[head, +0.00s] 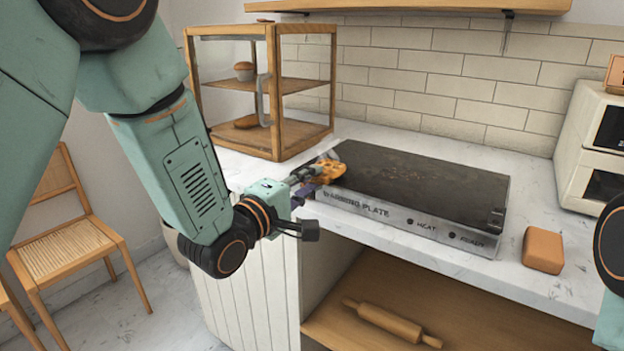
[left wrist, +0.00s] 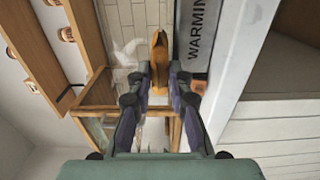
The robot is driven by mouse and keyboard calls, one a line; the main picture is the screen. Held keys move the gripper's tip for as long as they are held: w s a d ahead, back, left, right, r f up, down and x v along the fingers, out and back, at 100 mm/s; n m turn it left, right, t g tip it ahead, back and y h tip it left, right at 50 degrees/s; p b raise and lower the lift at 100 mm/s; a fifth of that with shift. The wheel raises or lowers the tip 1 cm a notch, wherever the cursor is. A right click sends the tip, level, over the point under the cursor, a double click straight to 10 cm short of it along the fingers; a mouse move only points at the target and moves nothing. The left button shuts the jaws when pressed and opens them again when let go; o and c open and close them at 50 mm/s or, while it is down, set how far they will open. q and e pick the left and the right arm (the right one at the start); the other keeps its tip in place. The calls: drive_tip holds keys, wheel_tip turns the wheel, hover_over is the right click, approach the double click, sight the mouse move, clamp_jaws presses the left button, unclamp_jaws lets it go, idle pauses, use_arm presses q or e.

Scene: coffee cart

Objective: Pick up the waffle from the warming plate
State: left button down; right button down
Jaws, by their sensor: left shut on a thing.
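The golden-brown waffle (head: 328,171) is at the left end of the dark warming plate (head: 425,180) in the head view. My left gripper (head: 312,175) reaches it from the left and is shut on it. In the left wrist view the waffle (left wrist: 159,62) stands edge-on between the two fingertips of the left gripper (left wrist: 160,75). The plate's lettered front (left wrist: 203,30) shows just to its right. I cannot tell whether the waffle still touches the plate. My right gripper is out of view.
A wooden display case (head: 285,140) with pastries stands left of the plate. An orange-brown block (head: 543,250) lies on the counter at the right, near a white machine (head: 590,145). A rolling pin (head: 390,322) lies on the shelf below. A chair (head: 70,225) stands at the left.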

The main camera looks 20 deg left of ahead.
use_arm(q)
drive_tip(key=shift+r, duration=0.1)
wheel_tip(320, 180, up, 2)
drive_tip(key=shift+r+p, duration=0.2)
drive_tip(key=shift+p, duration=1.05)
drive_tip(key=s+a+r+p, duration=0.2)
drive_tip(key=s+p, duration=0.3)
drive_tip(key=s, duration=0.1)
drive_tip(key=s+a+r+p, duration=0.3)
drive_tip(key=s+p, duration=0.3)
drive_tip(key=s, duration=0.1)
drive_tip(key=shift+s, duration=0.15)
drive_tip(key=shift+d, duration=0.15)
